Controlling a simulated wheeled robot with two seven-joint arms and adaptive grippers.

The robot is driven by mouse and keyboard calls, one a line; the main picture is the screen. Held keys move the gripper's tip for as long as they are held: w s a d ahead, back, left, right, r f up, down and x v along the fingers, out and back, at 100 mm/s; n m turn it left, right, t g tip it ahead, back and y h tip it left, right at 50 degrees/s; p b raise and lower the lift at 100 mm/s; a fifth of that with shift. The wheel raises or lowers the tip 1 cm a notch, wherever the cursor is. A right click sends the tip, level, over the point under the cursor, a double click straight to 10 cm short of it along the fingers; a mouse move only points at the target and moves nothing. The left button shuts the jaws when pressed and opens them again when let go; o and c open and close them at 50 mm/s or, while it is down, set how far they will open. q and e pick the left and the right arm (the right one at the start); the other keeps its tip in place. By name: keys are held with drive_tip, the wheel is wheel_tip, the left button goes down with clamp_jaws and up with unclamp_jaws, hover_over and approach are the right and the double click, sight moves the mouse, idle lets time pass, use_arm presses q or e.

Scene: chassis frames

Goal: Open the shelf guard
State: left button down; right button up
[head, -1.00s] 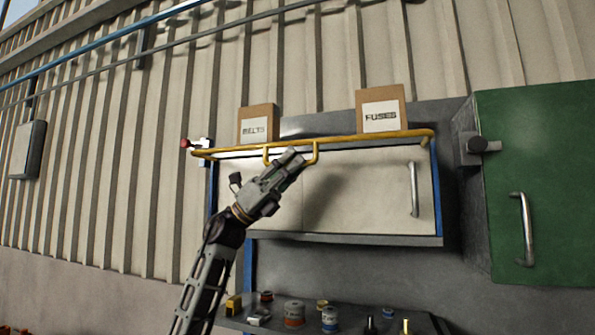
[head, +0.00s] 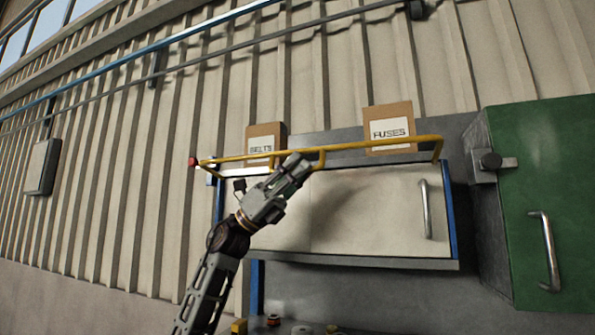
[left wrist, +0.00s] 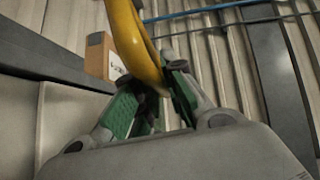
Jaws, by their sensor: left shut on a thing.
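The shelf guard (head: 380,147) is a yellow rail along the front of the upper shelf, with a red knob at its left end and a small U-shaped handle (head: 322,158) below it. The left end stands a little above the pale bracket (head: 212,178) on the blue post. My left gripper (head: 298,165) is shut on the handle. In the left wrist view the yellow handle (left wrist: 140,45) runs down between the green finger pads, which partly hide it. My right gripper is not in view.
Cardboard boxes marked BELTS (head: 265,140) and FUSES (head: 390,129) stand on the shelf behind the rail. A pale cabinet door (head: 375,210) with an upright handle is below. A green cabinet (head: 555,190) stands close on the right.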

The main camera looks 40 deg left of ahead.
use_arm(q)
drive_tip(key=c, duration=1.5)
unclamp_jaws()
drive_tip(key=shift+r, duration=0.15)
drive_tip(key=shift+a, duration=0.1)
drive_tip(key=shift+f, duration=0.3)
drive_tip(key=shift+f, duration=0.15)
drive_tip(key=shift+v, duration=5.75)
drive_tip(key=shift+s+a, duration=0.1)
drive_tip(key=shift+a, duration=0.1)
